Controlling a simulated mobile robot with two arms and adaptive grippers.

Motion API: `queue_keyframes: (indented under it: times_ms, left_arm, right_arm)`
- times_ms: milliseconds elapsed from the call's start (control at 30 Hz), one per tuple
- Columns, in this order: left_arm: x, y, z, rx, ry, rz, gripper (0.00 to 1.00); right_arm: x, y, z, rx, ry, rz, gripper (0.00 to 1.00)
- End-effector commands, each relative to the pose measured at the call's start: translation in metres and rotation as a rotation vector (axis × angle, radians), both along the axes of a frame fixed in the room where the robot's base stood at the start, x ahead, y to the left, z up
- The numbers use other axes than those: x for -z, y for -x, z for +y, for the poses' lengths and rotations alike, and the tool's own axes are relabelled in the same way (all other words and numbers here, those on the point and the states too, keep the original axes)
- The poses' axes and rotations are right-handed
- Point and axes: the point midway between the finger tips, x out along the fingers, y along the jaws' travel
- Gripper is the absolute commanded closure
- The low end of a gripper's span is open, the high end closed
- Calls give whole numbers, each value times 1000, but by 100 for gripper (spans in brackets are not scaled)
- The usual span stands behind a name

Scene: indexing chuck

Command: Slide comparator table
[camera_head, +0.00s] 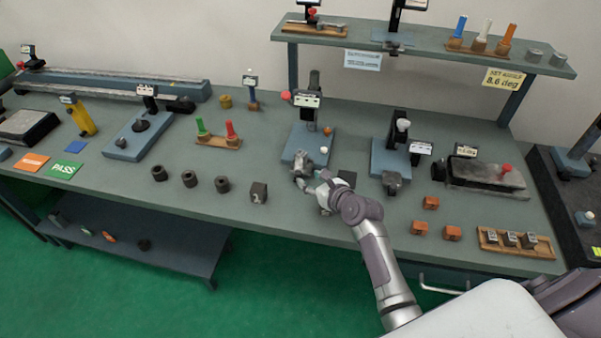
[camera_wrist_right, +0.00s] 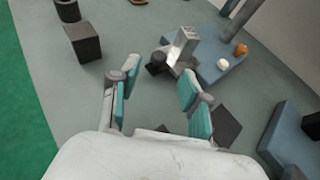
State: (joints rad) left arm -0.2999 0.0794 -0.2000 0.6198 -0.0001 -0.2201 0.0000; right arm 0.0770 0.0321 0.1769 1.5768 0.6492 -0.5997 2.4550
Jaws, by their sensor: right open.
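A comparator-like stand with a blue base (camera_head: 300,150), a dark upright column and a red ball handle (camera_head: 286,95) stands at mid-bench. A white knob (camera_head: 324,150) and an orange knob (camera_head: 327,131) sit at its right side. In the right wrist view its blue base (camera_wrist_right: 215,66) carries a grey metal part (camera_wrist_right: 183,48) at its near end, with a dark round knob (camera_wrist_right: 157,64) beside it. My right gripper (camera_head: 310,177) is at the stand's near edge. In the wrist view its fingers (camera_wrist_right: 158,92) are apart, with bare bench between them. My left gripper is out of view.
A dark numbered block (camera_head: 259,194) and several dark cylinders (camera_head: 190,179) stand left of my gripper. A dark flat square (camera_head: 347,178) lies to its right. Another blue-based stand (camera_head: 391,158) and orange blocks (camera_head: 431,202) are further right. A shelf (camera_head: 430,45) spans the back.

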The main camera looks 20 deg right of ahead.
Motion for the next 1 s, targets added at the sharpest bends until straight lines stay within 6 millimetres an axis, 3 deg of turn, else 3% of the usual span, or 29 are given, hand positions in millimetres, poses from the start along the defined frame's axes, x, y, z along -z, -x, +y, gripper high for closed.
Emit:
queue_keyframes:
  times_ms: [100,300,767,1000]
  left_arm:
    - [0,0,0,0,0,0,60]
    - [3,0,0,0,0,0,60]
    - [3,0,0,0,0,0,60]
    - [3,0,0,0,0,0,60]
  right_arm:
    - [9,-23,4,-1,2,0,53]
    - [21,-47,9,-2,2,1,53]
    - [25,-58,11,-1,3,0,53]
    - [25,-57,11,-1,3,0,91]
